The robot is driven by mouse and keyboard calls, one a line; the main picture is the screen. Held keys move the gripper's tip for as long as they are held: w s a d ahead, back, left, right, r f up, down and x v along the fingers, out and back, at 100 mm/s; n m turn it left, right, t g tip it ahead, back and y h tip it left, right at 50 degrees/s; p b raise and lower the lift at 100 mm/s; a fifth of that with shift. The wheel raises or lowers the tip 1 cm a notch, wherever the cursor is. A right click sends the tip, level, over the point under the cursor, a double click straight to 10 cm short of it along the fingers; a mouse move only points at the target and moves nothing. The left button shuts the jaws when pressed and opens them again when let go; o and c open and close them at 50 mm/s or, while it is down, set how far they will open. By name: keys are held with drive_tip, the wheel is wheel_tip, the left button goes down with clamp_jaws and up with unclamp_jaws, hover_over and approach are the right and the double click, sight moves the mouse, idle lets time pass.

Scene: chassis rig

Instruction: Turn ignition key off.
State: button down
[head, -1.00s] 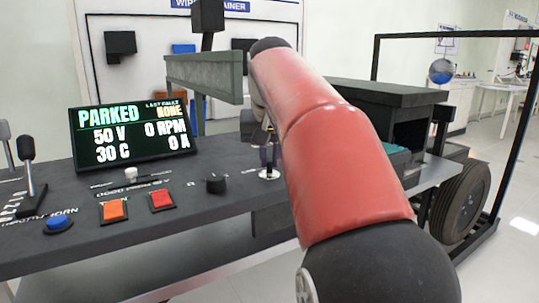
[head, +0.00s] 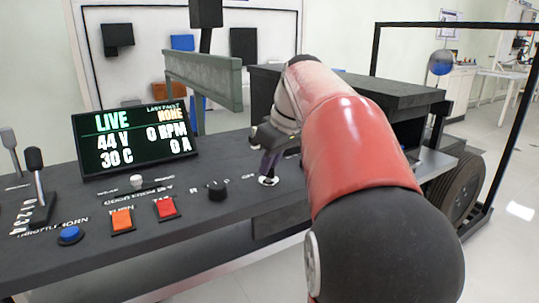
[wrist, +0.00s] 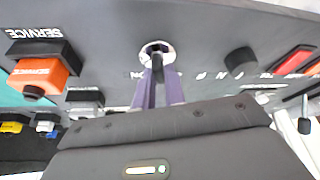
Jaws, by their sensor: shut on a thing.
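The ignition key (wrist: 156,65) is a small dark piece standing in a round chrome key switch (wrist: 152,47) on the dark console, in the upper middle of the wrist view. My gripper (wrist: 158,80) has its two purple fingers shut on the key from either side. In the head view my gripper (head: 269,167) is above the chrome switch base (head: 267,181), and the key is hidden between the fingers. The console display (head: 139,137) reads LIVE, 44 V, 0 RPM, 30 C, 0 A.
A black selector knob (head: 217,190) stands left of the switch, with red (head: 166,208) and orange (head: 122,220) buttons and a blue horn button (head: 70,235) farther left. In the wrist view an orange SERVICE plug (wrist: 38,76) is at the left.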

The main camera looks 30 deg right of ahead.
drive_tip(key=shift+n+y+p, duration=0.4)
drive_tip(key=shift+n+p, duration=0.15)
drive_tip(key=shift+n, duration=0.55)
drive_tip(key=c, duration=1.5)
unclamp_jaws()
drive_tip(key=shift+o, duration=0.2)
drive_tip(key=v, duration=0.7)
drive_tip(key=shift+r+p, duration=0.35)
drive_tip(key=shift+r, duration=0.05)
drive_tip(key=shift+d, duration=0.1)
